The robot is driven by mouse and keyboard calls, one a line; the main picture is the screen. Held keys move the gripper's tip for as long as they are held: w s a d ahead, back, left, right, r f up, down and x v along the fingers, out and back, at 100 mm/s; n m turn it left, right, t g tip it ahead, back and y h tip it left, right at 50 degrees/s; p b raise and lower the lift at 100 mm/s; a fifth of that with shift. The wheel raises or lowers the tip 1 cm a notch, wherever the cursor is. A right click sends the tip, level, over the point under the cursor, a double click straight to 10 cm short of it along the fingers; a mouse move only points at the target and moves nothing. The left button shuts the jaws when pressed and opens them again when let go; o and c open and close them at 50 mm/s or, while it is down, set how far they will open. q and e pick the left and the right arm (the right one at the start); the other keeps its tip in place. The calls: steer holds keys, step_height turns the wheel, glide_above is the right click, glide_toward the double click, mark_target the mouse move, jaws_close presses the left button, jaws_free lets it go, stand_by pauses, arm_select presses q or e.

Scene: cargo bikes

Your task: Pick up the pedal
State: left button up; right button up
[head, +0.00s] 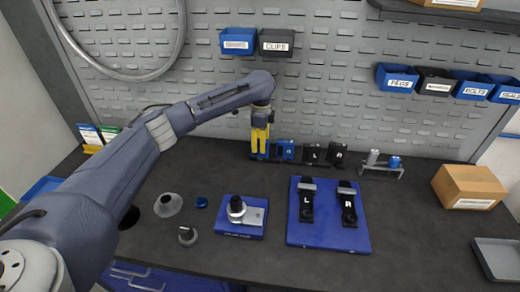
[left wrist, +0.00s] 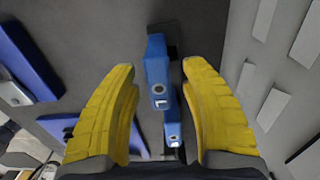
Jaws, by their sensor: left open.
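My left gripper (head: 259,150) points down at the left end of a low rack at the back of the bench. Its yellow fingers are open. In the left wrist view, a blue pedal-like piece (left wrist: 157,75) lies between the open fingers (left wrist: 160,70), with no clear contact. A second blue piece (left wrist: 173,130) shows below it. In the head view, a blue piece (head: 286,150) and black pieces marked L (head: 312,153) and R (head: 336,154) stand in the rack, right of the gripper. The fingers hide part of the rack's left end. My right gripper is out of view.
A blue board (head: 330,236) holds black L and R pieces in front of the rack. A blue block with a metal part (head: 238,230) and small loose parts stand left of it. A cardboard box (head: 468,187) is at right. A pegboard with bins rises behind.

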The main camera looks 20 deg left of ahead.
mark_target(260, 157)
arm_select(q)
steer(key=shift+a+f, duration=0.1)
steer(key=shift+f, duration=2.5)
steer(key=shift+c, duration=0.2)
jaws_close()
